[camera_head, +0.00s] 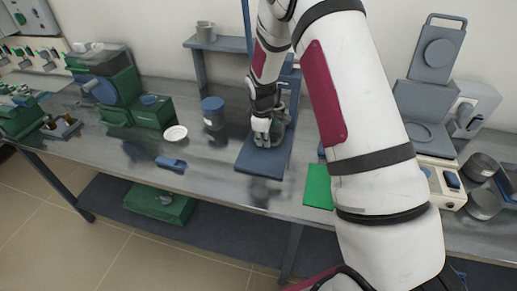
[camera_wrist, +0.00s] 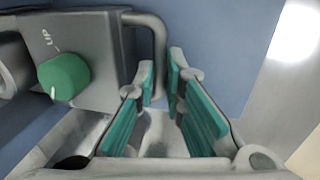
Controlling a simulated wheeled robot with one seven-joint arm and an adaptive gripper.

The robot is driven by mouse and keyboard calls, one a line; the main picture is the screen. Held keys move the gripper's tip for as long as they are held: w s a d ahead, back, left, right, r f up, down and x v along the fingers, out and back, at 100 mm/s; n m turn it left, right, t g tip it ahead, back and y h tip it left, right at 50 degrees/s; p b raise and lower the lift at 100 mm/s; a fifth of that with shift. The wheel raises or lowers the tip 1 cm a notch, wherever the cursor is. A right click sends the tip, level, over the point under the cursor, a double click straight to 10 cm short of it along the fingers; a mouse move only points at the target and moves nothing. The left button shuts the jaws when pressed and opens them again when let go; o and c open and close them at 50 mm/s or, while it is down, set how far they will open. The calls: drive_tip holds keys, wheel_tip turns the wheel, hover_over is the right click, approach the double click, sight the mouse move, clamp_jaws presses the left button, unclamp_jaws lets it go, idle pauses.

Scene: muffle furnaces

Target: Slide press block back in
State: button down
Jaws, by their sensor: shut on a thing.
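The press block (camera_wrist: 95,38) is a grey block with a green knob (camera_wrist: 64,77) and the marking "UP", at the upper left of the wrist view. A grey bar handle (camera_wrist: 159,45) loops out from its side. My gripper (camera_wrist: 161,78) has its teal-padded fingers on either side of this handle and is shut on it. In the head view my gripper (camera_head: 264,132) reaches down over the blue press base (camera_head: 262,163) on the bench. There the block is mostly hidden behind my gripper.
A blue-lidded jar (camera_head: 212,113), a white dish (camera_head: 175,134) and a blue item (camera_head: 171,163) lie to the left. A green mat (camera_head: 318,186) is just right of the base. Green machines (camera_head: 106,82) stand farther left. The bench front edge is close to the base.

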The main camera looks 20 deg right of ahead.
drive_tip(key=shift+w+d, duration=0.1)
drive_tip(key=shift+w, duration=0.1)
drive_tip(key=c, duration=1.7)
unclamp_jaws()
drive_tip(key=shift+w+d, duration=0.1)
drive_tip(key=shift+o, duration=0.2)
wheel_tip(320, 180, up, 12)
drive_tip(key=s+a, duration=0.1)
drive_tip(key=s, duration=0.1)
drive_tip(key=shift+a, duration=0.25)
drive_tip(key=shift+f, duration=0.1)
